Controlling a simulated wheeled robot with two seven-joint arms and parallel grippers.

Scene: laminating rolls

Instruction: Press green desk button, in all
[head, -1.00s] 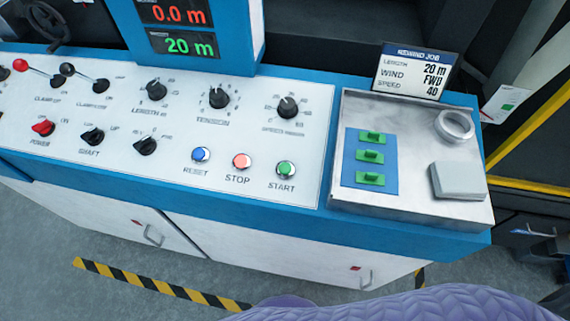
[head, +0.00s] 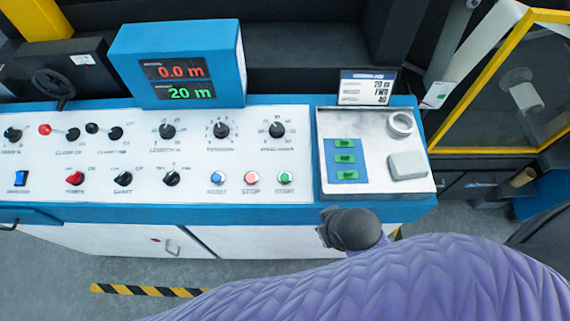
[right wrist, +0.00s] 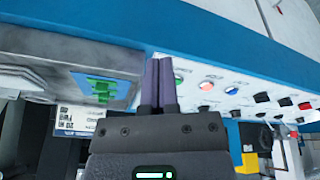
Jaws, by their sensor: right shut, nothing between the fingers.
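The green START button (head: 285,178) is at the right end of the lower row on the white control panel (head: 120,150), beside the red STOP button (head: 251,178) and blue RESET button (head: 218,178). In the right wrist view the green button (right wrist: 178,83) is just right of the fingertips. My right gripper (right wrist: 165,62) is shut and empty, its two dark fingers together, apart from the button as far as I can tell. In the head view its dark body (head: 348,229) is below the desk's front edge, right of the button; its fingers are hard to make out. My left gripper is not in view.
A metal tray (head: 375,130) at the right holds a blue plate with green pieces (head: 345,160), a tape roll (head: 401,125) and a grey block (head: 407,165). A display box (head: 180,65) reads 0.0 m and 20 m. Knobs and levers fill the panel's left side.

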